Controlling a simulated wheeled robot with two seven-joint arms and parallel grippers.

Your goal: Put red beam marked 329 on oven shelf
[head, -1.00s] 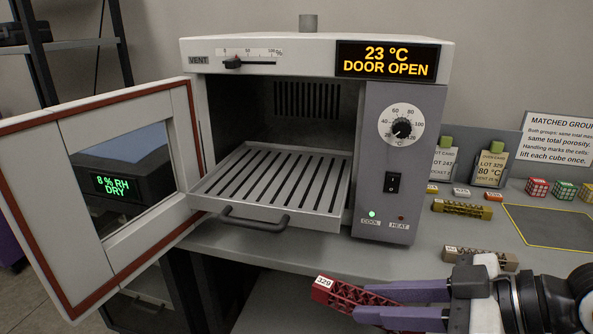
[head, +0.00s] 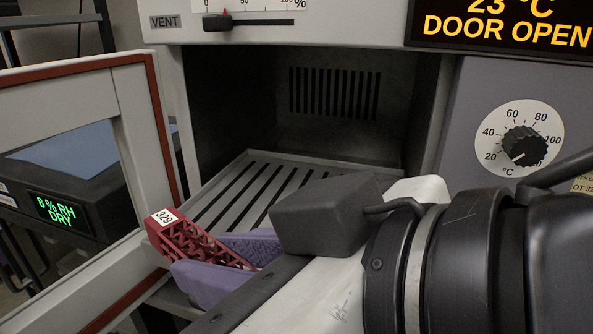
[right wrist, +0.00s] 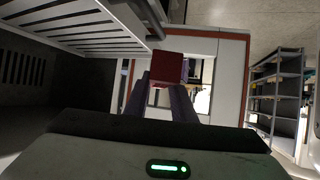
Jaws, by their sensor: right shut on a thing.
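The red lattice beam (head: 192,240) carries a white tag reading 329. My right gripper (head: 226,262) is shut on it with purple fingers. In the head view the beam is at the front left corner of the pulled-out slotted oven shelf (head: 215,213), close to the open door. I cannot tell whether it touches the shelf. In the right wrist view the beam's red end (right wrist: 169,69) is between the fingers, and the shelf (right wrist: 85,30) is at upper left. My right arm hides the shelf's front right part and handle. My left gripper is not in view.
The oven door (head: 75,80) stands open at the left, its frame very near the beam. The oven chamber (head: 330,125) is empty behind the shelf. The dial panel (head: 470,95) is at the right. Shelving (right wrist: 275,95) shows in the wrist view.

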